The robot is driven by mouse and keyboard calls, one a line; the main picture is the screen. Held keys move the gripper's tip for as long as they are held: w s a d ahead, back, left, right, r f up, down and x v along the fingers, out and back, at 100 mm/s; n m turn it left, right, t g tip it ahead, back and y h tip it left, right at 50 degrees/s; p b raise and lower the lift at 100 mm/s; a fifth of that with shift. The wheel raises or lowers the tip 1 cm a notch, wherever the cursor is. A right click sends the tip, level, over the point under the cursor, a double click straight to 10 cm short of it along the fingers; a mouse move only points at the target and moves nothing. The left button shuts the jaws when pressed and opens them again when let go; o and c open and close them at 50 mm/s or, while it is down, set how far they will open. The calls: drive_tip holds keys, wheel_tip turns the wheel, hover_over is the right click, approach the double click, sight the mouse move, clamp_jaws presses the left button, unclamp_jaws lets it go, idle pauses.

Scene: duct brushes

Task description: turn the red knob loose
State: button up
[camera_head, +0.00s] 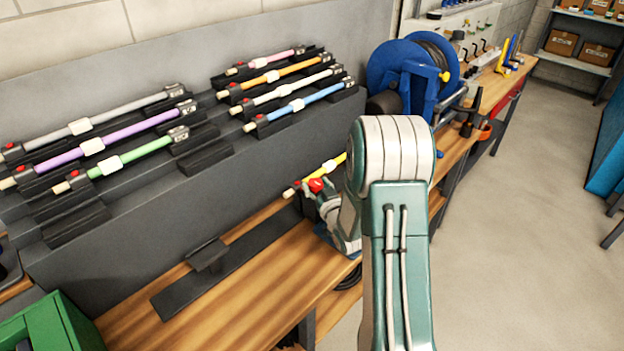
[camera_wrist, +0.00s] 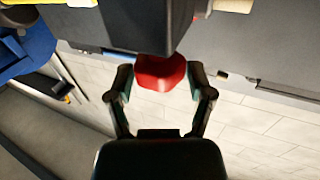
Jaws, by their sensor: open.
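The red knob (camera_head: 316,185) shows beside a yellow rod (camera_head: 334,162) near the bench, partly hidden by my arm. In the wrist view the red knob (camera_wrist: 160,73) sits under a dark block (camera_wrist: 145,25), between the fingers of my gripper (camera_wrist: 160,80). The fingers are open, with a gap on each side of the knob, so they look apart from it. My gripper (camera_head: 322,200) also shows in the head view, close to the knob.
Several coloured rods with red knobs, such as the green one (camera_head: 130,158), rest in holders on the dark sloped rack (camera_head: 150,225). A blue reel (camera_head: 400,70) stands behind my arm. The wooden bench (camera_head: 260,270) is mostly clear; a green box (camera_head: 45,325) is at lower left.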

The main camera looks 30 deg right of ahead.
sight(312, 179)
drive_tip(key=shift+w+d, duration=0.1)
drive_tip(key=shift+w, duration=1.4)
drive_tip(key=c, duration=0.9)
